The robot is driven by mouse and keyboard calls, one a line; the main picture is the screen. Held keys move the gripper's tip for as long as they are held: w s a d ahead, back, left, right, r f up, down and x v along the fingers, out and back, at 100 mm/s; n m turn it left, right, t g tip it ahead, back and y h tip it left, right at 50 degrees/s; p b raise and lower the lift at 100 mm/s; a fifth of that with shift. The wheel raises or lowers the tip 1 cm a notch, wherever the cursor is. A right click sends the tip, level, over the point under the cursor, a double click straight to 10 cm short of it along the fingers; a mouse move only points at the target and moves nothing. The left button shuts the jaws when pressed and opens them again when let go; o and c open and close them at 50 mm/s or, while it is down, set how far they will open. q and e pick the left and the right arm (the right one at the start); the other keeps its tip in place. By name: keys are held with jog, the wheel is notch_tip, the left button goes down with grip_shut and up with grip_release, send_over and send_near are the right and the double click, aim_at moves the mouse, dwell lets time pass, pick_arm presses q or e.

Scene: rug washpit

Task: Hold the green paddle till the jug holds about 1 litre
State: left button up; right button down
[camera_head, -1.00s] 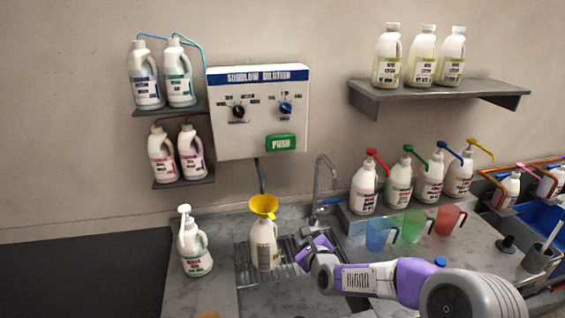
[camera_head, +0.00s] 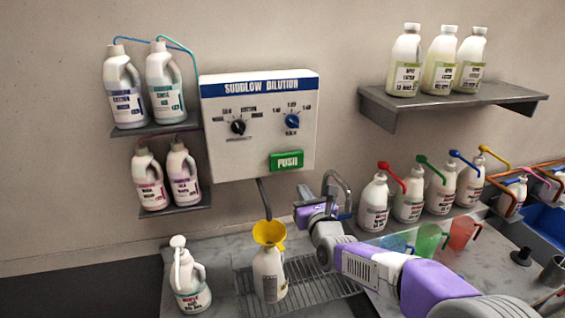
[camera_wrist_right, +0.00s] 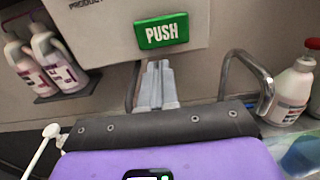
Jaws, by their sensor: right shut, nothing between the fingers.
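The green paddle marked PUSH (camera_head: 287,161) is on the lower right of the white dilution box (camera_head: 222,150). It is also large at the top of the right wrist view (camera_wrist_right: 161,33). My right gripper (camera_head: 298,204) is below the paddle and apart from it. In the right wrist view its pale fingers (camera_wrist_right: 157,66) are together, empty, pointing up just under the paddle. A white jug (camera_head: 269,277) with a yellow funnel (camera_head: 269,233) in its neck stands on the sink grating under the dark outlet pipe (camera_head: 265,198). Its liquid level cannot be told. My left gripper is out of view.
A curved metal tap (camera_head: 338,185) is close behind my right arm. A white pump bottle (camera_head: 188,280) stands left of the sink. Blue, green (camera_head: 429,241) and red (camera_head: 462,232) measuring jugs are at the right, below several pump bottles. Bottles stand on shelves either side.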

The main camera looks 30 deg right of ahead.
jog(key=p, duration=0.5)
send_near(287, 162)
jog(key=x, duration=0.7)
jog(key=shift+a, duration=0.1)
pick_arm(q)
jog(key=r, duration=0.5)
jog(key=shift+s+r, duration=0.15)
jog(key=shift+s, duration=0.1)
